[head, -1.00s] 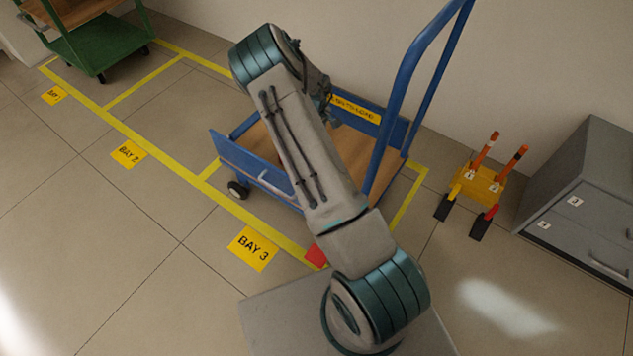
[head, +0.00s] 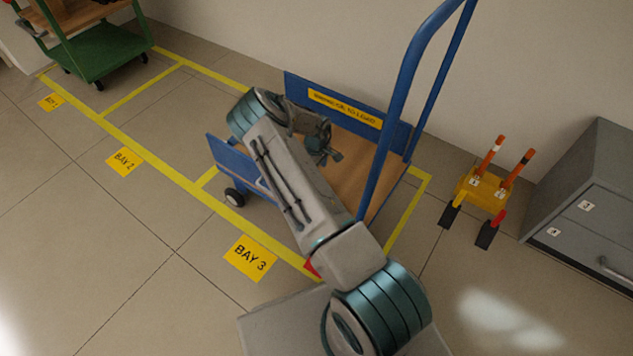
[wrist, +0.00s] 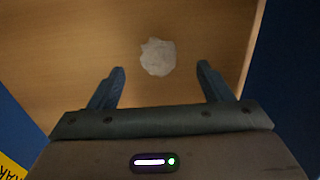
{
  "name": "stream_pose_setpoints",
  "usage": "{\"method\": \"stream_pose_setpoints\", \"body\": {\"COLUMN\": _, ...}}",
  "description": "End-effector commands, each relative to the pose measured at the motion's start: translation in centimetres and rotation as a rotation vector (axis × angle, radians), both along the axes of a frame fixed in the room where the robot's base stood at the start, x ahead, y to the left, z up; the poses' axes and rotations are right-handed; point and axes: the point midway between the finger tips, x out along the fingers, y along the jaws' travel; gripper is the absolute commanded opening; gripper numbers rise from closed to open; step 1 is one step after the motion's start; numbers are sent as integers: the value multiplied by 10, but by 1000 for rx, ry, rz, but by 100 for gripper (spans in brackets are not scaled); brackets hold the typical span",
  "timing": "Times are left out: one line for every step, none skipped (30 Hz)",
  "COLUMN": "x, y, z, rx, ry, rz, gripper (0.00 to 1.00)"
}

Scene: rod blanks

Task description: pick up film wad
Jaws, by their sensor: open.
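The film wad (wrist: 158,57) is a small pale, crumpled lump lying on the brown wooden deck (wrist: 85,35) of the blue cart. In the wrist view my gripper (wrist: 160,70) is open and empty, with one finger on each side of the picture and the wad between and just beyond the fingertips. The gripper appears to be above the deck; the exact gap cannot be told. In the head view my gripper (head: 328,152) is over the cart deck, partly hidden by my arm, and the wad cannot be seen there.
The blue cart has low end and side panels (head: 345,112) and a tall blue push handle (head: 398,90) close to my arm. A grey drawer cabinet (head: 590,195) and a yellow block with sticks (head: 482,190) stand right. A green cart (head: 90,50) stands far left.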

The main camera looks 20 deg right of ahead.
Motion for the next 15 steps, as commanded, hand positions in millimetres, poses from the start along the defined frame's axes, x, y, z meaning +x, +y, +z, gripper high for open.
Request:
{"method": "stream_pose_setpoints", "body": {"x": -2, "y": -1, "z": -14, "rx": -2, "ry": 3, "rz": 1, "gripper": 72}}
{"method": "stream_pose_setpoints", "body": {"x": -2, "y": -2, "z": -19, "rx": -3, "ry": 3, "rz": 1, "gripper": 72}}
{"method": "stream_pose_setpoints", "body": {"x": -3, "y": -2, "z": -24, "rx": -2, "ry": 2, "rz": 1, "gripper": 72}}
{"method": "stream_pose_setpoints", "body": {"x": -2, "y": -2, "z": -28, "rx": -2, "ry": 3, "rz": 2, "gripper": 72}}
{"method": "stream_pose_setpoints", "body": {"x": -2, "y": -2, "z": -31, "rx": -2, "ry": 2, "rz": 1, "gripper": 72}}
{"method": "stream_pose_setpoints", "body": {"x": -2, "y": -2, "z": -35, "rx": -2, "ry": 2, "rz": 0, "gripper": 72}}
{"method": "stream_pose_setpoints", "body": {"x": -2, "y": -2, "z": -37, "rx": -2, "ry": 2, "rz": 0, "gripper": 72}}
{"method": "stream_pose_setpoints", "body": {"x": -2, "y": -2, "z": -38, "rx": -1, "ry": 2, "rz": 0, "gripper": 72}}
{"method": "stream_pose_setpoints", "body": {"x": -2, "y": -2, "z": -39, "rx": -1, "ry": 1, "rz": 0, "gripper": 72}}
{"method": "stream_pose_setpoints", "body": {"x": -2, "y": -2, "z": -39, "rx": -1, "ry": 1, "rz": 0, "gripper": 72}}
{"method": "stream_pose_setpoints", "body": {"x": -2, "y": -2, "z": -39, "rx": 0, "ry": 0, "rz": -1, "gripper": 72}}
{"method": "stream_pose_setpoints", "body": {"x": -2, "y": -2, "z": -39, "rx": 0, "ry": 0, "rz": -1, "gripper": 72}}
{"method": "stream_pose_setpoints", "body": {"x": -2, "y": -2, "z": -39, "rx": 0, "ry": 0, "rz": -1, "gripper": 72}}
{"method": "stream_pose_setpoints", "body": {"x": -2, "y": -2, "z": -39, "rx": 0, "ry": 0, "rz": -1, "gripper": 72}}
{"method": "stream_pose_setpoints", "body": {"x": -2, "y": -2, "z": -39, "rx": 0, "ry": 0, "rz": -1, "gripper": 72}}
